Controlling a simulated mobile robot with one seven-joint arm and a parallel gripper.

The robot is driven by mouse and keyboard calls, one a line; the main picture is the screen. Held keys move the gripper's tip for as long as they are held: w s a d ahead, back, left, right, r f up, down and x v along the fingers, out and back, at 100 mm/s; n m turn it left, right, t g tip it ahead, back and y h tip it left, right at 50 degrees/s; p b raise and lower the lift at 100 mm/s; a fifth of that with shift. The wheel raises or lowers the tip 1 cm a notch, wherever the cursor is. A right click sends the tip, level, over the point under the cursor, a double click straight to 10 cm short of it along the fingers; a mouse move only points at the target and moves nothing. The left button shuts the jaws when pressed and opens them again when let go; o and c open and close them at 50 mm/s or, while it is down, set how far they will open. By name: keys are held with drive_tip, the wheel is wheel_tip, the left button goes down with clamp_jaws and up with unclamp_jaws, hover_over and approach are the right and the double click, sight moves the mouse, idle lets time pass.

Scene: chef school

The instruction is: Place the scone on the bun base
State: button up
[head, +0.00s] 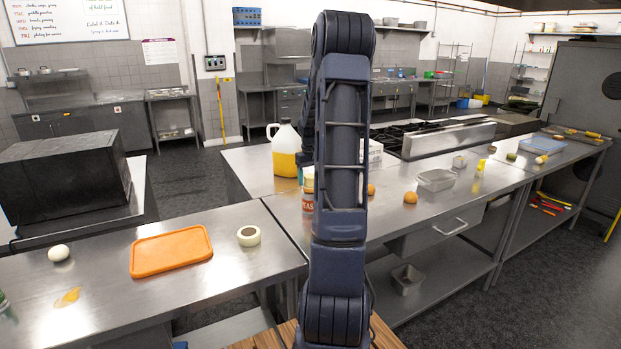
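Two small orange-brown round items lie on the steel counter right of my arm. One item (371,190) is close beside my arm, and the other item (410,197) is a little further right, near the counter's front edge. They are apart from each other. They are too small to tell which, if either, is the scone or the bun base. My arm stands upright in the middle of the head view and hides part of the counter. My gripper is not visible.
A jug of yellow liquid (285,149) and a partly hidden jar (308,200) stand left of my arm. A metal tray (436,180) is right of the round items. An orange board (171,251), tape roll (248,236) and white egg-like item (58,253) lie on the left table.

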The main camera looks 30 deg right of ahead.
drive_tip(key=shift+r, duration=0.1)
wheel_tip(320, 180, up, 11)
drive_tip(key=s+a+r, duration=0.5)
drive_tip(key=s+a, duration=0.1)
drive_tip(key=a, duration=0.2)
drive_tip(key=s+a+t, duration=0.1)
drive_tip(key=s+a, duration=0.4)
drive_tip(key=s, duration=0.3)
drive_tip(key=s+a+t, duration=0.2)
drive_tip(key=s+a, duration=0.3)
drive_tip(key=s, duration=0.4)
drive_tip(key=s+a+f+t, duration=0.1)
drive_tip(key=s+a, duration=0.5)
drive_tip(key=s, duration=0.3)
drive_tip(key=shift+t, duration=0.3)
